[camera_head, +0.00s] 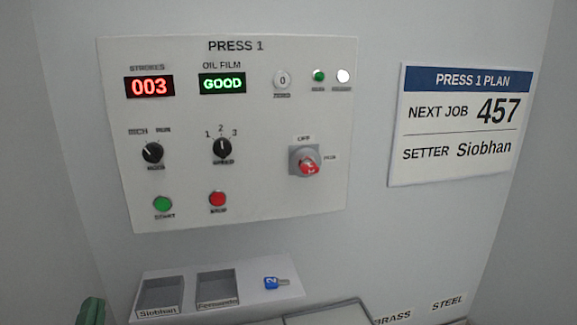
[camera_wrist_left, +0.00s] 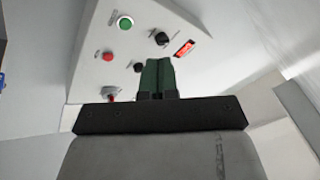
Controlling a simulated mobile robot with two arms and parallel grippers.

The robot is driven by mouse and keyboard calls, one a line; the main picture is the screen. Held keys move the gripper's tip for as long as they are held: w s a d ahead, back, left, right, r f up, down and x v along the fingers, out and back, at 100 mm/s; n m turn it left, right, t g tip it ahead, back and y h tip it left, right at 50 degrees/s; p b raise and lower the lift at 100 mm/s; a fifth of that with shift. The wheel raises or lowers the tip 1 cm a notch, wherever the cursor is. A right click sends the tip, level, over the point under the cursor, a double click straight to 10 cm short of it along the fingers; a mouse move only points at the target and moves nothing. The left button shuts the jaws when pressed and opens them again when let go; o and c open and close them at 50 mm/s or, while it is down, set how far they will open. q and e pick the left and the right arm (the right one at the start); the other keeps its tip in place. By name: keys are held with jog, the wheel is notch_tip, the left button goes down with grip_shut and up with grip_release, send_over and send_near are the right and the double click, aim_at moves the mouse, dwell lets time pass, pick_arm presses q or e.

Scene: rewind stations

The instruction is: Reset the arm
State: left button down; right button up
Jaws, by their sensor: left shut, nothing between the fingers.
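My left gripper (camera_head: 90,312) shows as a green fingertip part at the lower left edge of the head view, below and left of the panel. In the left wrist view its green fingers (camera_wrist_left: 157,78) are together and empty, with the panel (camera_wrist_left: 95,60) beyond them. The PRESS 1 panel (camera_head: 270,120) is upright on the wall, with a STROKES display (camera_head: 149,86) reading 003 and an OIL FILM display (camera_head: 222,83) reading GOOD. My right gripper is in neither view.
The panel has a green button (camera_head: 162,204), a red button (camera_head: 217,199), two black knobs (camera_head: 152,153) and a red rotary switch (camera_head: 308,165). A shelf (camera_head: 255,301) holds two named trays and a blue-tagged key (camera_head: 272,283). A plan sign (camera_head: 455,168) hangs right.

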pick_arm(q)
jog(key=s+d+f+n+g, duration=0.1)
jog(key=s+f+n+g, duration=0.15)
jog(key=f+g, duration=0.35)
jog(key=s+f+n+g, duration=0.2)
jog(key=f+n+g, duration=0.1)
jog(key=f, duration=0.6)
jog(key=s+d+f+g+h, duration=0.3)
jog(key=s+d+f+g, duration=0.15)
jog(key=s+f, duration=0.2)
jog(key=s+d+f+g+h, duration=0.2)
jog(key=s+d+f+g, duration=0.3)
jog(key=s, duration=0.3)
notch_tip(320, 180, down, 27)
jog(key=g+b, duration=0.2)
jog(key=s+a+f, duration=0.1)
jog(key=s+f, duration=0.7)
jog(key=s+a+f+g, duration=0.1)
jog(key=s+a+f, duration=0.1)
jog(key=s+f, duration=0.6)
jog(key=shift+s+a+f+m+b, duration=0.3)
jog(key=shift+s+f+m, duration=0.05)
jog(key=shift+f, duration=0.25)
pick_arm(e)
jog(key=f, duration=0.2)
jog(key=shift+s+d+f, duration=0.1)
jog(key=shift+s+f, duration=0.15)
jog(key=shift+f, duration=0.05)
